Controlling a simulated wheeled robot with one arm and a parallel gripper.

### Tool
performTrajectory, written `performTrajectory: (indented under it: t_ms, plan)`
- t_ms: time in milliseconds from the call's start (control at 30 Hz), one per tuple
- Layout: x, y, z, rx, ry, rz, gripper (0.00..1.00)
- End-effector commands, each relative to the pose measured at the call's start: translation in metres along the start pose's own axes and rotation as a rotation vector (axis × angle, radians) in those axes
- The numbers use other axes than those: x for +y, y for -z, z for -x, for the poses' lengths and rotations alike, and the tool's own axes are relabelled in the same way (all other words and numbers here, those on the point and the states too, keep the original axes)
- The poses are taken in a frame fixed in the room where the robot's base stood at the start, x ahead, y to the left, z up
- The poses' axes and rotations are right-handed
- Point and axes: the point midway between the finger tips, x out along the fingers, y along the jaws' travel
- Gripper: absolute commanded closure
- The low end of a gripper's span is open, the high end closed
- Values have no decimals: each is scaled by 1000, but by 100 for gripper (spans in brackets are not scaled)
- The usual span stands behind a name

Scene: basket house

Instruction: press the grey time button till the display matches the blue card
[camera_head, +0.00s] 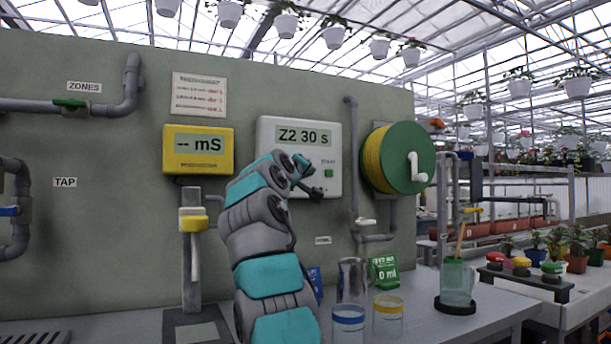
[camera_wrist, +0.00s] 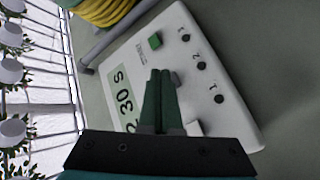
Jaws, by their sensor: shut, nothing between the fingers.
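The white controller box (camera_head: 266,140) hangs on the grey-green wall, and its display (camera_head: 305,136) reads "Z2 30 s". In the wrist view the box (camera_wrist: 235,120) appears turned on its side, with the display (camera_wrist: 124,98) partly behind my fingers. A small grey button (camera_wrist: 175,78) shows right beside my fingertips; I cannot tell whether they touch it. My gripper (camera_wrist: 160,72) is shut and empty, in front of the box; it also shows in the head view (camera_head: 317,192). A blue card (camera_head: 315,280) stands on the bench, mostly hidden behind my arm, its text unreadable.
A green button (camera_wrist: 155,41) and lamps numbered 1 to 3 (camera_wrist: 201,66) are on the box. Glass beakers (camera_head: 388,318), a green card (camera_head: 384,272) and a jug (camera_head: 457,284) stand on the bench.

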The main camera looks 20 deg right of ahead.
Motion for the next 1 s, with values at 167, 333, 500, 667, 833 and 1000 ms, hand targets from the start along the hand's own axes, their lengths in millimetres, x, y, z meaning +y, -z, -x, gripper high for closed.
performTrajectory:
  t_ms: [167, 333, 500, 667, 833, 1000]
  plan:
    - [4, -9, 9, 0, 0, 0, 100]
    - [12, -16, 20, 0, 0, 0, 100]
    - [20, -24, 31, 1, -1, -1, 100]
    - [23, -25, 34, -1, 1, 1, 100]
    - [24, -25, 33, -1, 1, 1, 100]
    - [24, -25, 33, -1, 0, 1, 100]
